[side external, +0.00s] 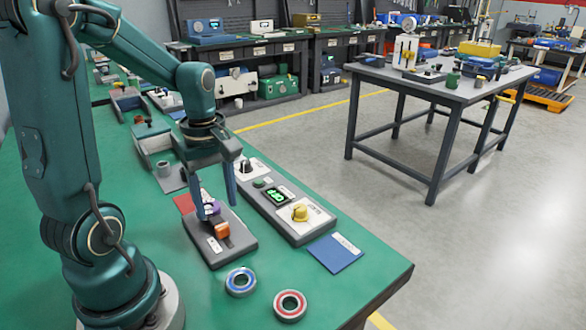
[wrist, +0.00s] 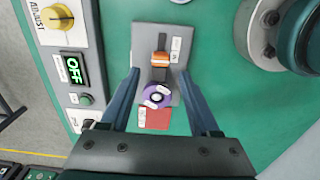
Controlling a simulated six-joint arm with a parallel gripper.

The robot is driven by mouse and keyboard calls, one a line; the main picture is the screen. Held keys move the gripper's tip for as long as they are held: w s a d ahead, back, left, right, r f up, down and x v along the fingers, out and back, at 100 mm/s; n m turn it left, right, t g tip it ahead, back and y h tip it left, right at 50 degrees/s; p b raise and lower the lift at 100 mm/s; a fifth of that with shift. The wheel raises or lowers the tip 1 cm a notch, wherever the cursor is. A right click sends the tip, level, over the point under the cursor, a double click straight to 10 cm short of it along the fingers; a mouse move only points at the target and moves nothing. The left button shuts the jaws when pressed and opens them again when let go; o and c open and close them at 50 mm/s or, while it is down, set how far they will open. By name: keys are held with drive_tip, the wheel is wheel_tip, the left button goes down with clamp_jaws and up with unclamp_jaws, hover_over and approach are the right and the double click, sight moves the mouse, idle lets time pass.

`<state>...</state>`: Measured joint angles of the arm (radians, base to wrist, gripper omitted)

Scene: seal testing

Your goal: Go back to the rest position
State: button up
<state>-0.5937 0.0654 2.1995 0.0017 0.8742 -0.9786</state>
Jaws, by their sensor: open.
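My gripper (side external: 215,205) is open, with its fingers pointing down over the grey fixture plate (side external: 236,250). In the wrist view its fingertips (wrist: 160,78) show on either side of the fixture, with nothing held between them. How high the fingertips are above the plate is hard to tell.
A control box beside the fixture has a yellow knob (side external: 300,213) and a green display (wrist: 73,70) reading OFF. A blue card (side external: 335,252), a red card (wrist: 157,119), a blue-ringed bearing (side external: 240,282) and a red-ringed bearing (side external: 290,305) lie nearby on the green bench (side external: 365,282).

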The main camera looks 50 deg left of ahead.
drive_tip(key=s+d+r+m+t, duration=0.3)
drive_tip(key=d+r+m+t, duration=0.2)
drive_tip(key=d+m, duration=0.7)
drive_tip(key=shift+r+m+t, duration=0.3)
drive_tip(key=shift+r+m, duration=1.05)
drive_tip(key=shift+m, duration=1.65)
drive_tip(key=shift+s, duration=0.1)
